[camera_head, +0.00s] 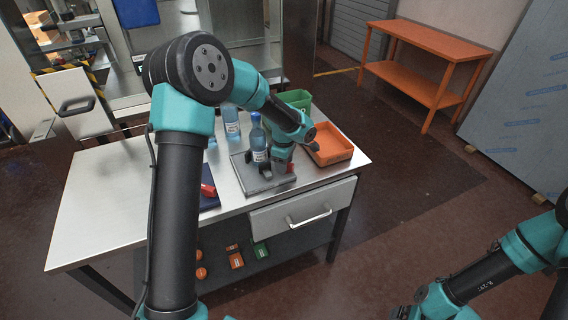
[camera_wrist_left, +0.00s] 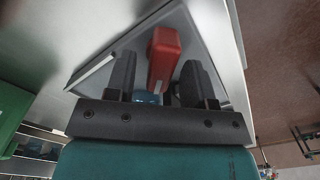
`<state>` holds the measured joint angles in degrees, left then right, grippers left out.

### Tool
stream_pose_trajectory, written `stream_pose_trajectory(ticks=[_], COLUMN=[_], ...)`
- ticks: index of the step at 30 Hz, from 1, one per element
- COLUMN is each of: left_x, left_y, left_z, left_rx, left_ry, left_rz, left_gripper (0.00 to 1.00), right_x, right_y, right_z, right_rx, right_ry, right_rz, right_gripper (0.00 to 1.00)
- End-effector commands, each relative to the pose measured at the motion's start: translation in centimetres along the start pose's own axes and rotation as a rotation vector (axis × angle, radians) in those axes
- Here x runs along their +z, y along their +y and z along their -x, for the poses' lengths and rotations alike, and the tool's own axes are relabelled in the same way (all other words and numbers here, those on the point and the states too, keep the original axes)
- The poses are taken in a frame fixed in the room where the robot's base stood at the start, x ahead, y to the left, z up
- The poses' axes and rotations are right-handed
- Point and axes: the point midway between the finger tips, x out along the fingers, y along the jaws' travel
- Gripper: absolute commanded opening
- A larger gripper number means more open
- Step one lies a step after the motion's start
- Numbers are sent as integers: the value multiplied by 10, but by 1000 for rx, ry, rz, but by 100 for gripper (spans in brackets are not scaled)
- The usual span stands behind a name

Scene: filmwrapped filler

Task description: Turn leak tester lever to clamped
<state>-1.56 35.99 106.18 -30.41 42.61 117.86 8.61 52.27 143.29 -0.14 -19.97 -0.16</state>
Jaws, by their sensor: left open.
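The leak tester (camera_head: 250,184) is a grey metal plate on the steel table. A blue bottle (camera_head: 259,140) stands on it. Its red lever (camera_wrist_left: 163,55) lies between the two dark fingers of my left gripper (camera_wrist_left: 158,80) in the left wrist view. The fingers are apart, with a gap visible beside the lever. In the head view my left gripper (camera_head: 283,167) is low over the right part of the tester and hides most of the lever. My right arm enters at the lower right; its fingers are outside the picture.
Another blue bottle (camera_head: 232,122) stands behind the tester. An orange tray (camera_head: 345,154) and a green bin (camera_head: 299,97) are to its right and back. A red object (camera_head: 208,190) lies on a dark blue mat (camera_head: 209,203) to the left. The table's left part is clear.

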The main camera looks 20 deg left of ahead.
Motion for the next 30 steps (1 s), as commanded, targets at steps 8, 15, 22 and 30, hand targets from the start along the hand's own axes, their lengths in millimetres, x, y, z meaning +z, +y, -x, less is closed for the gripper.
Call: stream_pose_trajectory(ticks=[8,15,22,30], left_x=[0,0,0,0], left_y=[0,0,0,0], left_z=[-4,-4,-4,-4], left_rx=[0,0,0,0], left_ry=[0,0,0,0], left_rz=[0,0,0,-4], left_gripper=[49,33,11,0], right_x=[0,0,0,0], right_y=[0,0,0,0], right_z=[0,0,0,0], right_rx=[0,0,0,0], right_ry=[0,0,0,0], right_rz=[0,0,0,0], right_gripper=[92,92,92,92])
